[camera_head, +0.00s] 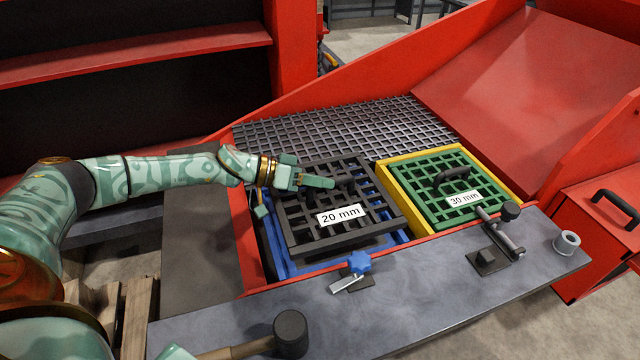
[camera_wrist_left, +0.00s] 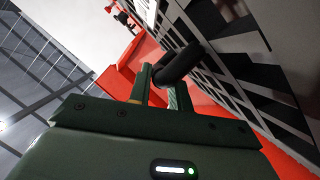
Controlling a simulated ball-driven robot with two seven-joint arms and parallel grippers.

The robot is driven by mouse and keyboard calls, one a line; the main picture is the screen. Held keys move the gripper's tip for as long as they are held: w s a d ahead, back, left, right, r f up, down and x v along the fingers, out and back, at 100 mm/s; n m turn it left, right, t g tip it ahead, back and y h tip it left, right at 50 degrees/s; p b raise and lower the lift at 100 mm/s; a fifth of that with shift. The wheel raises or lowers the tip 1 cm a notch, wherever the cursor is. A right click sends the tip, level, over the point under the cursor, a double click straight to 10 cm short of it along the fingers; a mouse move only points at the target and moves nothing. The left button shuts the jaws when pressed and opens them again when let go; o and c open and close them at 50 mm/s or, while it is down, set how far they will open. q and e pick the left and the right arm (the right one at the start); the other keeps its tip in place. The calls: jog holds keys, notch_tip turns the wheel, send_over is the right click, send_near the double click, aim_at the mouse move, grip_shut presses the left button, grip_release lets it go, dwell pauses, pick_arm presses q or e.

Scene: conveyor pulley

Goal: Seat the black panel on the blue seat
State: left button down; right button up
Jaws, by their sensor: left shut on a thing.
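The black panel (camera_head: 372,221), a grid marked "20 mm", is over the blue seat (camera_head: 287,268) in the head view. It looks slightly tilted and offset, with blue frame showing along its left, front and right edges. I cannot tell whether it touches the seat. My left gripper (camera_head: 325,183) is shut on the panel's black handle. The left wrist view shows the fingers (camera_wrist_left: 165,92) around the handle (camera_wrist_left: 181,62), with the panel's grid beside it. My right gripper is not clearly visible.
A green panel (camera_head: 484,206) marked "30 mm" sits in a yellow frame (camera_head: 389,180) to the right. A grey ledge in front holds a blue-knobbed clamp (camera_head: 359,263), a black-knobbed clamp (camera_head: 509,212) and a mallet (camera_head: 290,334). A dark mesh (camera_head: 340,128) lies behind.

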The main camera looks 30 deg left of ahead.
aim_at(317, 203)
pick_arm(q)
jog(key=shift+r, duration=0.25)
jog(key=shift+r+p, duration=0.1)
jog(key=shift+p, duration=0.45)
jog(key=shift+s+a, duration=0.1)
jog(key=shift+f+b, duration=0.7)
jog(key=shift+f, duration=1.45)
jog(key=shift+p, duration=0.75)
jog(key=shift+f+b, duration=0.3)
jog(key=shift+f, duration=1.2)
dwell(2.4)
jog(key=c, duration=1.2)
grip_release()
jog(key=shift+s, duration=0.1)
